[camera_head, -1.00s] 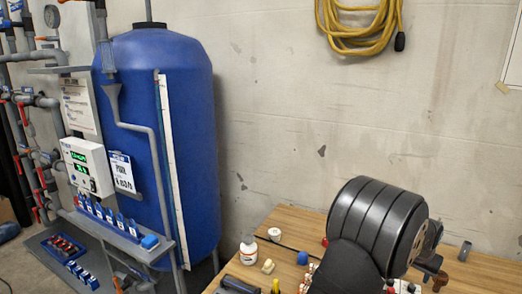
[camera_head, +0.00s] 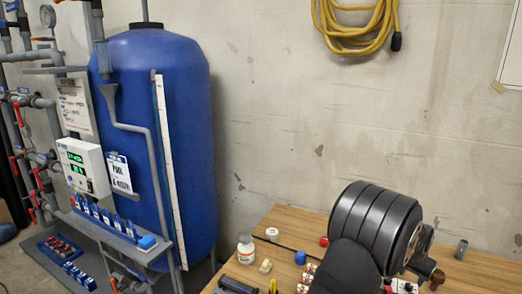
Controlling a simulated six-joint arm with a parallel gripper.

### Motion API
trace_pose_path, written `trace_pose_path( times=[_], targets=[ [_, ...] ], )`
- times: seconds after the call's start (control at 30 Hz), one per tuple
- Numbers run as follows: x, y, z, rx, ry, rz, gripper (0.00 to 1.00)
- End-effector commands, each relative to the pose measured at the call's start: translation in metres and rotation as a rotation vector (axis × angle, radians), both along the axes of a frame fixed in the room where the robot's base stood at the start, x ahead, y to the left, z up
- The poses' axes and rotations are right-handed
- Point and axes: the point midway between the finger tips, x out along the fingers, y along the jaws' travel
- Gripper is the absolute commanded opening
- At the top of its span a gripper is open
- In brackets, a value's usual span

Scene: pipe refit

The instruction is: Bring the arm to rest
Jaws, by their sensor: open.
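My arm shows as a large black ribbed link over the bench at the lower right. Its dark end points to the right. My gripper cannot be made out; no jaws or fingertips show in this view. The part of the bench behind and below the arm is hidden. No held thing can be seen.
The wooden bench (camera_head: 290,222) carries a white jar (camera_head: 245,249), a blue cap (camera_head: 300,257), a red cap (camera_head: 324,241) and a grey pipe piece (camera_head: 461,249). A dark brown part (camera_head: 437,279) sits beside my arm. A blue tank (camera_head: 165,130) and pipework stand left.

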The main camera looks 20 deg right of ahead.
Motion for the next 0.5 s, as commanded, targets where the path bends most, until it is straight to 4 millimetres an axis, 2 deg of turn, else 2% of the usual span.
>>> trace_pose_path(
  times=[0.03, 0.5],
  targets=[
    [-0.001, 0.003, 0.011, -0.003, -0.001, 0.0, 0.44],
    [-0.013, 0.036, 0.093, -0.002, -0.001, 0.001, 0.44]
  ],
)
